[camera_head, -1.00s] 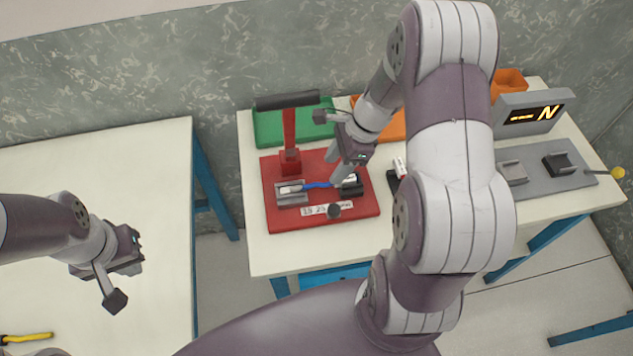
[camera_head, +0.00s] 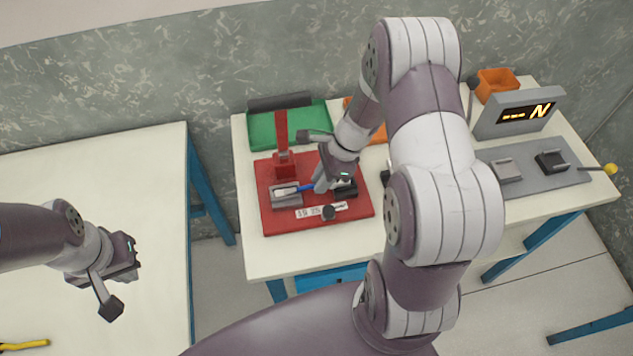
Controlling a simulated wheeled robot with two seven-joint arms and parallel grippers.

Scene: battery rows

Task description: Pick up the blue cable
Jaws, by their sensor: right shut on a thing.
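The blue cable (camera_head: 306,188) lies on the red fixture board (camera_head: 354,219), running right from a white connector (camera_head: 285,191) in the grey metal holder (camera_head: 286,201). My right gripper (camera_head: 321,186) is low over the board, shut on the cable near its right part. The gripper hides the cable's right end, beside a black holder (camera_head: 346,191). The cable still appears to lie at holder level. My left gripper (camera_head: 128,262) hangs empty over the left table's right side, away from the cable. Its fingers are too unclear to tell their opening.
A red press (camera_head: 283,150) with a dark handle stands behind the cable. A green tray (camera_head: 318,121) is at the back, an orange bin (camera_head: 497,84) back right. A grey tester (camera_head: 518,112) stands right. The left table (camera_head: 90,200) is mostly clear, with a yellow cable (camera_head: 25,345).

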